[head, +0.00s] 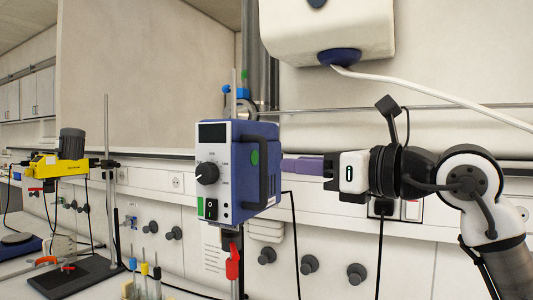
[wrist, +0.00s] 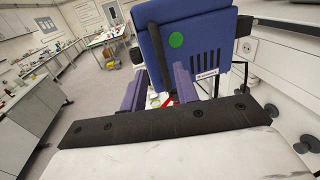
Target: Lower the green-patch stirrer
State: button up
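The green-patch stirrer (head: 230,170) is a blue overhead stirrer with a white front, black dial and a green round patch on its side. It is mounted high on an upright rod, left of my gripper (head: 284,167). In the wrist view the stirrer's blue side (wrist: 205,55) fills the upper middle, green patch showing. My gripper's two purple fingers (wrist: 160,75) are apart with an empty gap between them. The tips are close to the stirrer's right side; I cannot tell if they touch.
A yellow stirrer (head: 58,166) hangs on another stand (head: 108,180) at the left. Small colour-topped tubes (head: 145,270) stand below, left of the green-patch stirrer. A red clamp lever (head: 233,262) is under the stirrer. A white wall unit (head: 330,25) with a pale hose hangs above my arm.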

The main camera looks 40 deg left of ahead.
aim_at(267, 162)
jog(key=a+p, duration=0.2)
jog(key=a, duration=0.6)
jog(key=shift+s+a+p, duration=0.1)
jog(key=shift+a+p, duration=0.1)
jog(key=shift+p, duration=0.1)
grip_shut()
